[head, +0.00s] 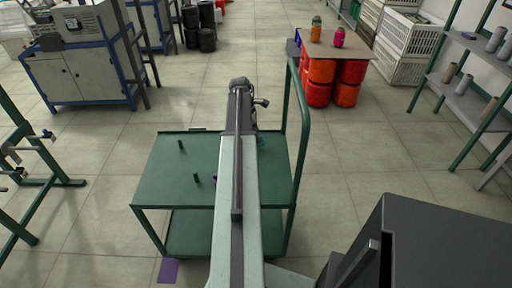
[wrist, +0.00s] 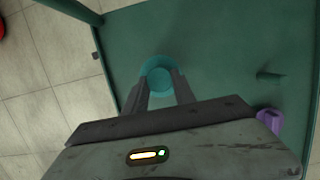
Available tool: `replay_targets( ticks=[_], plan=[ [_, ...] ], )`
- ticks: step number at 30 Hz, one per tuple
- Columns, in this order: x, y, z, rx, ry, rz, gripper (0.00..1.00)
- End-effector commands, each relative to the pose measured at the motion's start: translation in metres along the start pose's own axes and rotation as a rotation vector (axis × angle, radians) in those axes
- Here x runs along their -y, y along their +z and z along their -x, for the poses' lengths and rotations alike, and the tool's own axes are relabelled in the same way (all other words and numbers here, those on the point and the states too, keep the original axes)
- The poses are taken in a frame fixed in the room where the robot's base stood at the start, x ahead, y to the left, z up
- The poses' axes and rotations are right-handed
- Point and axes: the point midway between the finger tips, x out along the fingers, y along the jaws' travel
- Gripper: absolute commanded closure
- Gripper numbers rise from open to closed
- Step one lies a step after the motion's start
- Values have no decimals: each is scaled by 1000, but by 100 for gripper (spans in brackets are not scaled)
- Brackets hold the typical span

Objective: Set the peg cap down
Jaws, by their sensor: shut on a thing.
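The peg cap (wrist: 157,66), a round teal piece, sits between the fingertips of my gripper (wrist: 160,84) in the wrist view. My gripper is shut on it, above the green top of the cart (wrist: 215,40). I cannot tell whether the cap touches the cart top. In the head view a bit of teal (head: 261,139) shows just right of my arm, over the cart (head: 160,189); the fingers are hidden there behind my arm.
Short dark pegs (head: 197,178) stand on the cart top; one shows in the wrist view (wrist: 269,78). A purple piece (wrist: 269,121) lies near my gripper. The cart's handle rail (head: 302,130) rises at right. A purple mat (head: 168,271) lies on the floor.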

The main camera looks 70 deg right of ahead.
Motion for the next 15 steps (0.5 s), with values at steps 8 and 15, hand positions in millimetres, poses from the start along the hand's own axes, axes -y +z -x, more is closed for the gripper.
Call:
replay_targets(
  ticks=[8, 15],
  plan=[
    [0, -9, -33, 0, 1, 0, 100],
    [0, -10, -34, -1, 0, 0, 100]
  ],
)
